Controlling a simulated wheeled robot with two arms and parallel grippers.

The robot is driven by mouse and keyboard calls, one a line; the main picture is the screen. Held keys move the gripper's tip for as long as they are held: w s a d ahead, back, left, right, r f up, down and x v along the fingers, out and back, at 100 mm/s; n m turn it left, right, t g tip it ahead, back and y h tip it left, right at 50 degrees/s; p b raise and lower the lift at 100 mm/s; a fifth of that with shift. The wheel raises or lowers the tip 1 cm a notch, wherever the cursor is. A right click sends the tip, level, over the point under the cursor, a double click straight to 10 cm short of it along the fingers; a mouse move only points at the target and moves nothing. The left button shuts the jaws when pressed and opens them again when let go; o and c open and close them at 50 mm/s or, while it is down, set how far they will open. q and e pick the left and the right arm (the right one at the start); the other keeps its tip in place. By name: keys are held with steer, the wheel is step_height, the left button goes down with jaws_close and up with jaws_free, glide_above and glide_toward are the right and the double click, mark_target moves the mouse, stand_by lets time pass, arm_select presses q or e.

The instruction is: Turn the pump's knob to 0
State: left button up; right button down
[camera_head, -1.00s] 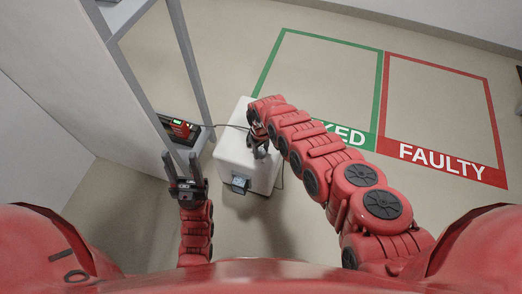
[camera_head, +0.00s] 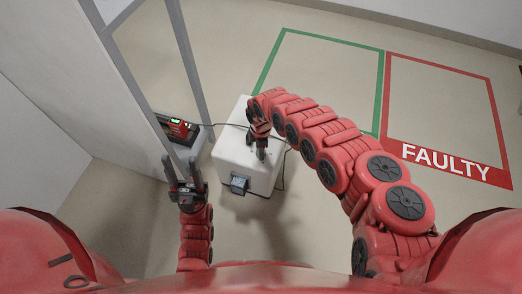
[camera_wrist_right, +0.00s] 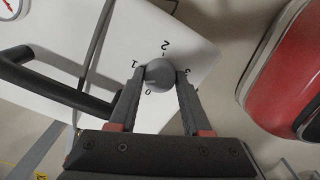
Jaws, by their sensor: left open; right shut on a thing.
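The pump (camera_head: 233,155) is a white box on the floor, in the middle of the head view. My right gripper (camera_head: 261,154) reaches down onto its top. In the right wrist view the pump's grey round knob (camera_wrist_right: 160,72) sits between the fingertips of my right gripper (camera_wrist_right: 160,82), which is shut on it. The numbers 0, 1, 2 and 3 stand around the knob; 0 is at its near side, by the left finger. I cannot make out a pointer on the knob. My left gripper (camera_head: 183,172) is open and empty, left of the pump.
A black handle (camera_wrist_right: 52,80) and a cable lie left of the knob in the wrist view. A red device with a green display (camera_head: 178,128) stands left of the pump beside a grey frame post (camera_head: 190,75). Green and red marked floor areas (camera_head: 445,165) are clear.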

steer(key=n+b, duration=0.1)
steer(key=n, duration=0.4)
steer(key=shift+f+n, duration=0.1)
steer(key=shift+n, duration=0.2)
steer(key=n+b, duration=0.1)
steer(key=n, duration=0.4)
steer(key=shift+n, duration=0.4)
steer(key=shift+c, duration=1.7)
jaws_free()
step_height(320, 180, up, 18)
steer(key=p, duration=0.5)
steer(key=shift+f+p, duration=0.2)
steer(key=shift+p, duration=0.2)
